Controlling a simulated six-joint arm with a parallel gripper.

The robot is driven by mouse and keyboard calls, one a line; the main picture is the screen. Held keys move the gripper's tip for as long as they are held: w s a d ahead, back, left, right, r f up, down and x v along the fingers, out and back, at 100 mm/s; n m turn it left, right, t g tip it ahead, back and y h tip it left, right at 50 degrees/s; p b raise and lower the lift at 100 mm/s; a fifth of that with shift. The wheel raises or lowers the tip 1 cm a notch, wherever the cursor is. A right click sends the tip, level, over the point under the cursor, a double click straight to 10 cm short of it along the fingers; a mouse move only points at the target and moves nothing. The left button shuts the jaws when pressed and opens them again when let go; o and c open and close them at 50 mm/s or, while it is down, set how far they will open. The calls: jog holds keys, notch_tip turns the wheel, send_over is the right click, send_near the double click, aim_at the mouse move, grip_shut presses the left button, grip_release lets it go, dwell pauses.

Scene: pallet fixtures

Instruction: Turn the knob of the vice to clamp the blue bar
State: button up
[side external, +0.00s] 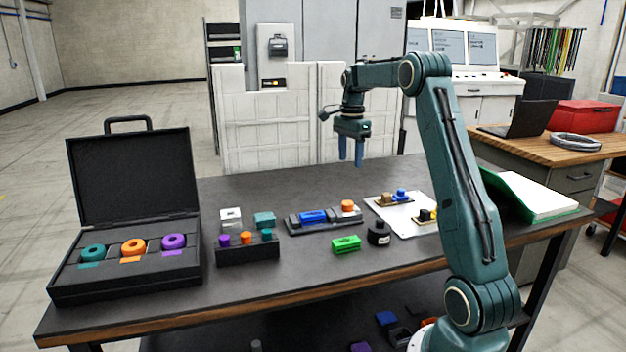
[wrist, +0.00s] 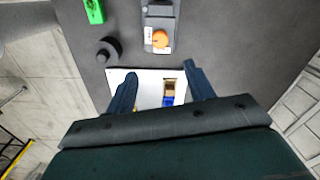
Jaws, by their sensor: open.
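The vice (side external: 324,220) stands on the dark table, a dark grey body with the blue bar (side external: 313,216) lying in it. Its orange knob (side external: 348,206) is at the right end of the vice. In the wrist view the orange knob (wrist: 161,40) and part of the vice (wrist: 160,8) show at the top; the blue bar is out of that view. My gripper (side external: 352,163) is open and empty, pointing down, well above the table and behind the vice. In the wrist view my gripper's fingers (wrist: 160,82) are spread over the white plate, short of the knob.
A white plate (side external: 408,222) with small blocks lies right of the vice. A green block (side external: 346,244) and a black round part (side external: 379,234) lie in front. A black holder (side external: 247,250) with coloured pegs and an open case (side external: 126,282) with coloured rings stand left. The back of the table is clear.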

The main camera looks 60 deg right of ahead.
aim_at(348, 202)
notch_tip(348, 202, down, 14)
jog(key=shift+r, duration=0.1)
dwell(0.9)
jog(key=shift+c, duration=0.3)
jog(key=c, duration=0.9)
